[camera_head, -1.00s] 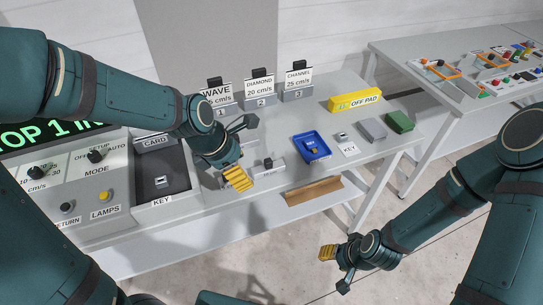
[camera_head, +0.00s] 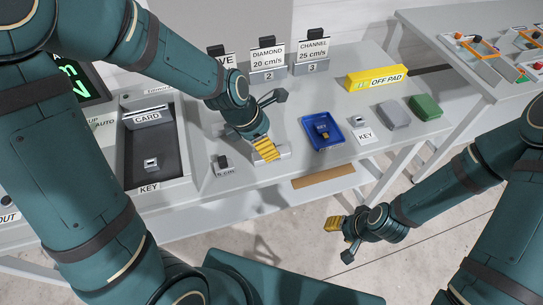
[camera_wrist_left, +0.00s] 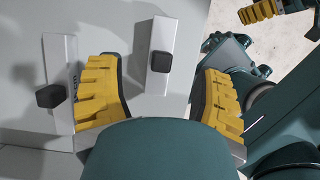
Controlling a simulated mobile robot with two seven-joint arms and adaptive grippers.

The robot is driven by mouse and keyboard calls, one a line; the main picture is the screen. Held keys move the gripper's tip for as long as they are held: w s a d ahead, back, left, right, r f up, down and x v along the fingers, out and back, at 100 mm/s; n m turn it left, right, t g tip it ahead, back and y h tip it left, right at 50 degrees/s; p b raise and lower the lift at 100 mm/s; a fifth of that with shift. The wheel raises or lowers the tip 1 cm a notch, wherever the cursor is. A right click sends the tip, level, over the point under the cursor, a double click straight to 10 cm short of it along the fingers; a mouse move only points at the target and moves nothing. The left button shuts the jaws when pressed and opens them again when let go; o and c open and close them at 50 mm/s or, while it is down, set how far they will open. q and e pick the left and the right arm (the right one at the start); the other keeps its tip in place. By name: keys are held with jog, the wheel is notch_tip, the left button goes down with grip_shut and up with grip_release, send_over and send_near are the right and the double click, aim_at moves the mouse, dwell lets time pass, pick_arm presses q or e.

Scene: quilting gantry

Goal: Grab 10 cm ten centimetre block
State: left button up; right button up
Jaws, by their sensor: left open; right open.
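Two small grey blocks with black knobs stand on the table. The left block (camera_head: 221,166) has a label too small to read surely. The right block (camera_head: 284,153) is partly hidden by my left gripper (camera_head: 265,150), and its label does not show. I cannot tell which is the ten centimetre block. In the left wrist view, my left gripper (camera_wrist_left: 160,95) is open. The right block (camera_wrist_left: 153,82), with its black knob, shows between its yellow fingers, not gripped. The left block (camera_wrist_left: 60,70) lies outside the left finger. My right gripper (camera_head: 335,224) is open and empty, in front of the table.
A blue tray (camera_head: 310,143) holding a dark piece, a KEY block (camera_head: 364,136), grey (camera_head: 394,115) and green (camera_head: 425,107) blocks and a yellow OFF PAD (camera_head: 376,79) stand to the right. Card holders (camera_head: 268,63) stand behind. A console (camera_head: 177,190) lies left.

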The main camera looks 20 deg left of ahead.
pick_arm(q)
jog(key=shift+b+x, duration=1.15)
jog(key=shift+x, duration=1.6)
jog(key=shift+r, duration=0.1)
jog(key=shift+s, duration=0.1)
grip_shut()
